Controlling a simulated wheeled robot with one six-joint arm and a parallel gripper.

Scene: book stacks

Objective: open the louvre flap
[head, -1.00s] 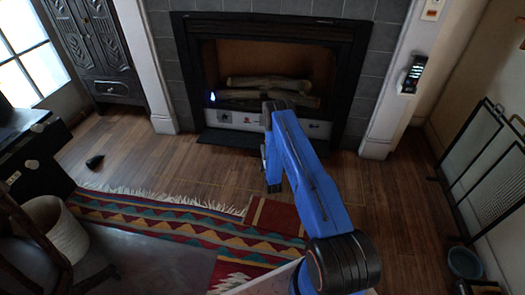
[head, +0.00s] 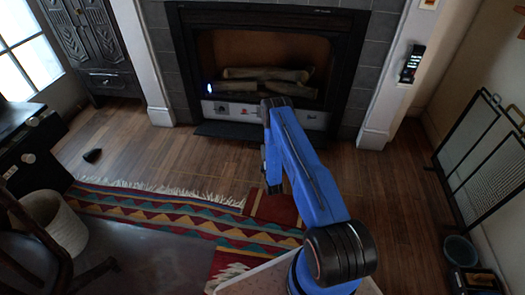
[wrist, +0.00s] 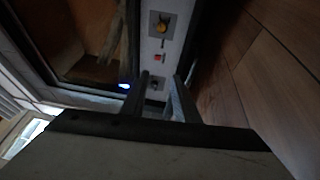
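No louvre slats can be made out, so I cannot tell for sure which part is the louvre flap. A pale panel (head: 235,117) with small controls runs along the bottom of the fireplace (head: 180,60) in the head view. It also shows as an upright strip in the wrist view (wrist: 172,30), with a yellow-brown knob, a red piece and a dark knob. My gripper (wrist: 163,83) has its two dark fingers apart, with nothing seen between them. The fingertips appear near the lower dark knob; contact cannot be told. In the head view, my blue arm hides most of the gripper.
A patterned rug (head: 170,211) lies on the wooden floor before the fireplace. A mesh screen (head: 480,150) stands at the right wall, with a bowl (head: 460,250) near it. A bin (head: 62,225) stands at the lower left. Bare floor (head: 390,200) is open right of my arm.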

